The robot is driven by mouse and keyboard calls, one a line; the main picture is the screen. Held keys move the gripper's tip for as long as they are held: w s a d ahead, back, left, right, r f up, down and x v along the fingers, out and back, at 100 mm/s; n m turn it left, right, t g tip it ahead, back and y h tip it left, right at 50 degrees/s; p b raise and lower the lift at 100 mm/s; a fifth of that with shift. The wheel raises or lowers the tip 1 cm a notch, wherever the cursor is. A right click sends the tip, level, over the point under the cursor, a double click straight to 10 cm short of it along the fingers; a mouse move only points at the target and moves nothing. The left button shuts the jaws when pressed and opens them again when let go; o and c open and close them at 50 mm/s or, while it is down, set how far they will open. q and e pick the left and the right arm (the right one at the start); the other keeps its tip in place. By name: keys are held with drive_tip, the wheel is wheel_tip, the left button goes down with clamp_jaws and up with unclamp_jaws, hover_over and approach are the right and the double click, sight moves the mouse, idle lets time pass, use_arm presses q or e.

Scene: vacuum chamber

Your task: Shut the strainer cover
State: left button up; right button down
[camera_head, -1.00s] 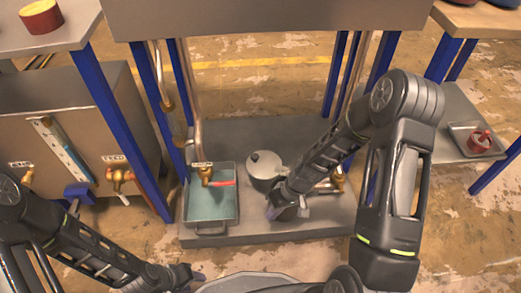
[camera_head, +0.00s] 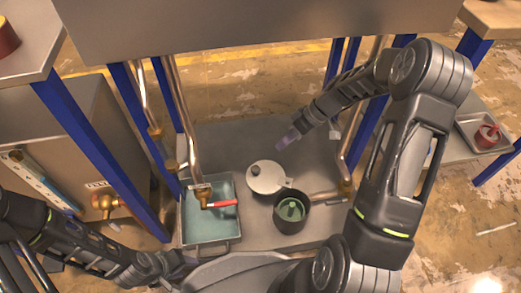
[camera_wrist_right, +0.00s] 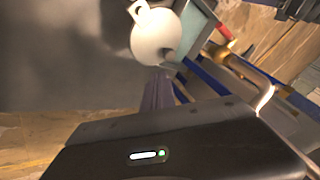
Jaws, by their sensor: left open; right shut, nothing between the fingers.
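The strainer (camera_head: 291,222) is a dark round pot with green inside, standing on the grey lower shelf. Its cover (camera_head: 266,179), a pale round disc with a small knob, lies swung back beside the pot's far left rim, leaving the mouth uncovered. The cover also shows in the right wrist view (camera_wrist_right: 156,40), with a looped tab on its edge. My right gripper (camera_head: 284,143) is shut and empty, beyond the cover and apart from it; its fingers also show in the wrist view (camera_wrist_right: 158,92). My left gripper (camera_head: 185,264) is open at lower left, near the shelf's front edge.
A teal-lined tray (camera_head: 208,238) stands left of the strainer, under a brass valve with a red handle (camera_head: 222,203). A copper pipe (camera_head: 322,197) runs right of the strainer. Blue posts flank the shelf. The shelf behind the cover is mostly clear.

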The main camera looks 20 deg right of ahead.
drive_tip(key=shift+s, duration=0.1)
drive_tip(key=shift+f, duration=0.1)
drive_tip(key=b, duration=0.4)
hover_over(265, 168)
drive_tip(key=f, duration=0.7)
drive_tip(key=shift+s+d+f, duration=0.1)
drive_tip(key=shift+d+f, duration=0.2)
drive_tip(key=shift+a+f, duration=0.25)
drive_tip(key=shift+a, duration=0.1)
